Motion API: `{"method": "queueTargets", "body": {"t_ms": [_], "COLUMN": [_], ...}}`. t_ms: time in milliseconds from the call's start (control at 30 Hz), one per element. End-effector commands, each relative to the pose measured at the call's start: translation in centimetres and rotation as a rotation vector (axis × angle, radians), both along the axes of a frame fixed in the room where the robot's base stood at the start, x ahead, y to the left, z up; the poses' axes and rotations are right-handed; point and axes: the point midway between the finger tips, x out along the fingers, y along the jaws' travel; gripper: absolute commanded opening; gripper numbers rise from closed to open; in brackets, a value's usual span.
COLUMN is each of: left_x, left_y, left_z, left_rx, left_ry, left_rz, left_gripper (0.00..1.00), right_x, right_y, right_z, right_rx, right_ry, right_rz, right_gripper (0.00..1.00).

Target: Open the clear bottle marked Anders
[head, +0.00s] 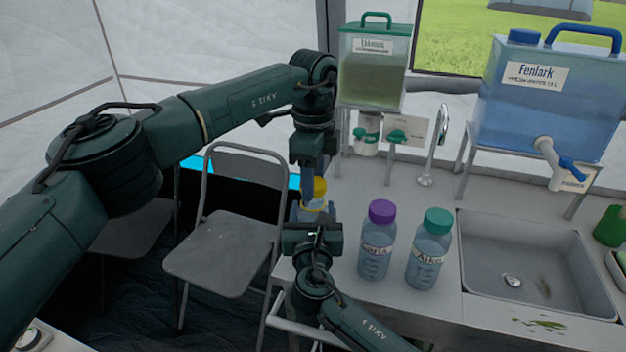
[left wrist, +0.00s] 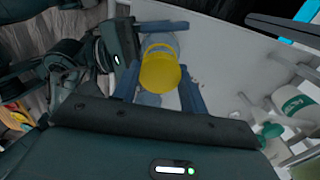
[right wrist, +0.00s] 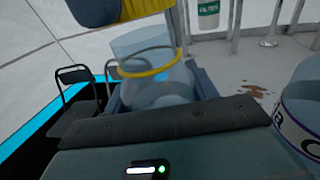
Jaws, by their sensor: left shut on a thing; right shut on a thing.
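A clear bottle (head: 311,214) stands at the counter's left end. A yellow ring (right wrist: 150,62) circles its neck. My right gripper (head: 313,224) is shut around its body from the near side. The yellow cap (head: 319,186) is between the fingers of my left gripper (head: 312,192), which comes down from above and is shut on it. In the right wrist view the yellow cap (right wrist: 150,8) is above the ring, with clear neck between them. The cap also shows in the left wrist view (left wrist: 160,72). The name on this bottle is hidden.
A purple-capped bottle (head: 377,240) and a teal-capped bottle marked Aiko (head: 430,250) stand just right of my right gripper. The sink (head: 530,265) is farther right. Dispensers marked Fenlark (head: 550,100) and with green liquid (head: 372,75) stand behind. A folding chair (head: 225,260) is left.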

Motion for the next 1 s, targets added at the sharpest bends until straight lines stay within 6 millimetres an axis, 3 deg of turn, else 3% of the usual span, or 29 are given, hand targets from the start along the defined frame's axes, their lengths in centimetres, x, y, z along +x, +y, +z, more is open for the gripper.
{"method": "queueTargets", "body": {"t_ms": [300,633,867,900,1000], "left_x": [0.0,0.0,0.0,0.0,0.0], "left_y": [0.0,0.0,0.0,0.0,0.0], "left_z": [0.2,3.8,4.0,4.0,4.0], "left_rx": [0.000,0.001,0.000,0.000,0.000], "left_ry": [-0.001,-0.001,0.000,0.000,0.000], "left_rz": [0.000,0.001,0.001,0.001,0.001], "left_gripper": [0.16,0.16,0.16,0.16,0.16], "right_x": [0.0,0.0,0.0,0.0,0.0], "right_y": [0.0,0.0,0.0,0.0,0.0], "right_z": [0.0,-0.1,0.0,0.0,0.0], "right_rx": [0.000,0.000,0.000,0.000,0.000], "right_ry": [0.001,0.001,0.001,0.001,0.001], "right_rz": [0.000,0.000,0.000,0.000,0.000], "right_gripper": [0.00,0.00,0.00,0.59,0.68]}}
